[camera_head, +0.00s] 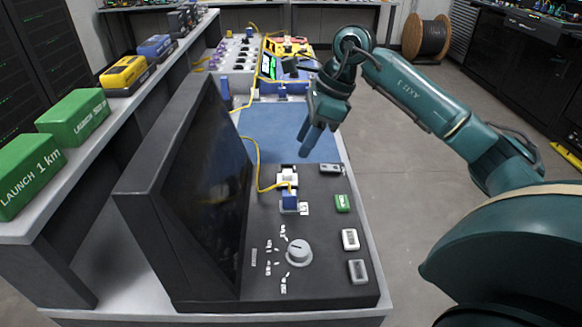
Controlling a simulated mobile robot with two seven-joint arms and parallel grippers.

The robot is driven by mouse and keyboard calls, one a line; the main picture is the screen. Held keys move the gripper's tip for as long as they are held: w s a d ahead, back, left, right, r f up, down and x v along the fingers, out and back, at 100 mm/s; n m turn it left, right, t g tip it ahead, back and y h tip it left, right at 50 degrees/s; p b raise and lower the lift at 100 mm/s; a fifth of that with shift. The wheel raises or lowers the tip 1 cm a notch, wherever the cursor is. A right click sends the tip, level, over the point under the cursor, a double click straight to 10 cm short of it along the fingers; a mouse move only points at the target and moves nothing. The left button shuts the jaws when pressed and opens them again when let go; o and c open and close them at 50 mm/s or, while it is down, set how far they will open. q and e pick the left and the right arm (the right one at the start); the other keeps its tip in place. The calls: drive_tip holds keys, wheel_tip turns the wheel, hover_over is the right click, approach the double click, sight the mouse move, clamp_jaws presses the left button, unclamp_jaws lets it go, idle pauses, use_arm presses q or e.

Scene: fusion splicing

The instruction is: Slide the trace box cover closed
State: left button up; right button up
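The trace box (325,278) is a black unit with a large dark screen (200,180) on its left and a flat control panel. I cannot tell how far the cover is open. My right gripper (312,143) hangs fingers down beyond the white piece, over the blue mat, and appears apart from it. Nothing shows in its fingers; their gap is unclear. My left gripper is out of view.
The panel also has a grey knob (299,252), a green button (342,203) and pale switches (350,239). A blue mat (270,128) lies beyond. A shelf with green boxes (72,118) runs along the left. The yellow fibre (258,160) crosses the mat to the panel.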

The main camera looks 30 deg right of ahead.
sight(288, 171)
drive_tip(key=x, duration=0.8)
clamp_jaws()
drive_tip(key=shift+w+r, duration=0.1)
idle(0.4)
